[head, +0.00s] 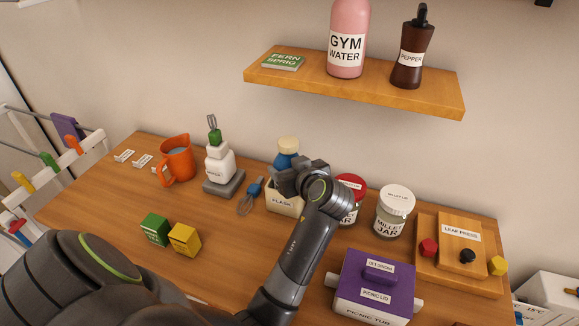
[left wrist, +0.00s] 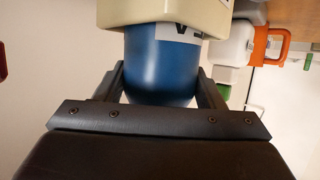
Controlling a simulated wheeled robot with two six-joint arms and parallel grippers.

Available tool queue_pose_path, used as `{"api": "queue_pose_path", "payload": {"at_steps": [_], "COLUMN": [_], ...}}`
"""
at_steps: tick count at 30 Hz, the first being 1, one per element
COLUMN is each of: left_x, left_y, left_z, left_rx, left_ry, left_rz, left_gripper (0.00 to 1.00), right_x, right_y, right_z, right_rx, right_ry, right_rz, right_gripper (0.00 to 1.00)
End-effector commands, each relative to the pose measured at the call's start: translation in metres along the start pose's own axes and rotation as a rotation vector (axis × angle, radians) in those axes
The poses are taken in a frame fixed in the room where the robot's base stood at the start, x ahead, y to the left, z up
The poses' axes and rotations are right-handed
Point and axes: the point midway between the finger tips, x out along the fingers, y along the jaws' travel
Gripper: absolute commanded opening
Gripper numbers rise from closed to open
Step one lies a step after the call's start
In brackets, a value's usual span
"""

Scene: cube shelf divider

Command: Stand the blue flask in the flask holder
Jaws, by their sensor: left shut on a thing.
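The blue flask (head: 285,160) with a cream cap stands upright at the back middle of the table in the head view. My left gripper (head: 291,180) is shut on it. In the left wrist view, which is upside down, the blue flask (left wrist: 162,65) lies between the fingers of my left gripper (left wrist: 168,85). The cream flask holder (head: 284,201), labelled FLASK, is directly under the flask; its wall (left wrist: 165,14) hides the flask's lower part in the wrist view. The flask appears lowered into the holder; whether it rests on the bottom is hidden. My right gripper is not in view.
A red-lidded jar (head: 352,188) and a millet jar (head: 394,213) stand close on the right. A wooden shelf (head: 350,86) hangs above.

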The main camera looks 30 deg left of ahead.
Motion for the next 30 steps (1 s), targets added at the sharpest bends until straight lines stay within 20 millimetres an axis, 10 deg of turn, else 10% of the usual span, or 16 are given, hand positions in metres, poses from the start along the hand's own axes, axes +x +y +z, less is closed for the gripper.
{"api": "queue_pose_path", "payload": {"at_steps": [5, 6, 11, 30], "left_x": [0.002, 0.001, 0.001, -0.032], "left_y": [0.000, 0.000, 0.000, 0.001], "left_z": [0.004, 0.003, 0.003, 0.005], "left_rx": [-0.001, -0.001, -0.001, -0.002], "left_ry": [0.002, 0.002, 0.002, -0.006], "left_rz": [0.000, 0.001, 0.000, 0.002], "left_gripper": [0.28, 0.66, 0.87, 0.89], "right_x": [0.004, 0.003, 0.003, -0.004], "right_y": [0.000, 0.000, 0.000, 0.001], "right_z": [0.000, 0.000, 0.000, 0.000], "right_rx": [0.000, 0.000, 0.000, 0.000], "right_ry": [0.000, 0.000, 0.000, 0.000], "right_rz": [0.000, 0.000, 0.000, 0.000], "right_gripper": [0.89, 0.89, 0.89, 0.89]}}
